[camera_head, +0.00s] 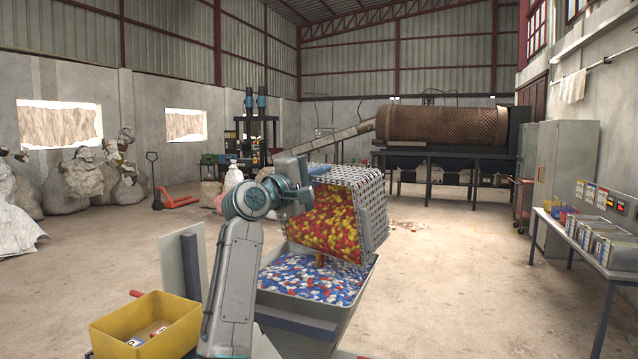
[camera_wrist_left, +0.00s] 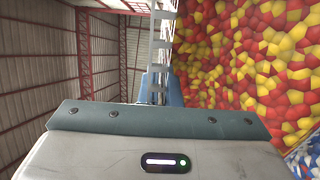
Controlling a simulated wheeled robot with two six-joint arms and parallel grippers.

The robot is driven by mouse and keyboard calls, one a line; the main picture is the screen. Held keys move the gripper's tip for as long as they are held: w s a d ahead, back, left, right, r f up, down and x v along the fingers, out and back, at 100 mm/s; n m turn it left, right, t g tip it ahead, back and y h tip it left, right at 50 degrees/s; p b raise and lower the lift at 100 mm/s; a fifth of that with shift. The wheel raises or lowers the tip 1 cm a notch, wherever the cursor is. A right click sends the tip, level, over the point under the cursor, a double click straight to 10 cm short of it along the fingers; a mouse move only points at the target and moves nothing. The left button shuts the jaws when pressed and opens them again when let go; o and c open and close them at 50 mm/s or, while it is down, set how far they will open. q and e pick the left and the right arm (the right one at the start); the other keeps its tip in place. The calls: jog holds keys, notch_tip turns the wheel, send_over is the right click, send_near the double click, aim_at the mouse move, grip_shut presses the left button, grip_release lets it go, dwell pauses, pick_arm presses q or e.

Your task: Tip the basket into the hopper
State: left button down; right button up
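The basket (camera_head: 374,205) is a grey woven crate, tipped on its side with its open mouth facing me, above the hopper. Red and yellow pieces (camera_head: 325,222) fill its mouth; they also show large in the left wrist view (camera_wrist_left: 250,60). The hopper (camera_head: 362,290) is a grey bin holding blue, white and red pieces. A small orange-brown shape (camera_head: 320,260) shows just under the basket's lower edge; I cannot tell what it is. My left gripper (camera_head: 312,180) is at the basket's upper left rim and holds it; its fingertips are mostly hidden. My right gripper is not in view.
A yellow bin (camera_head: 150,325) stands at the front left, with small items in it. A table (camera_head: 590,250) with boxes is on the right. A rusty trommel drum (camera_head: 440,125) stands at the back. Sacks (camera_head: 85,175) lie along the left wall.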

aim_at(339, 166)
pick_arm(q)
jog(key=shift+s+a+t+h+b, duration=0.3)
jog(key=shift+s+a, duration=0.05)
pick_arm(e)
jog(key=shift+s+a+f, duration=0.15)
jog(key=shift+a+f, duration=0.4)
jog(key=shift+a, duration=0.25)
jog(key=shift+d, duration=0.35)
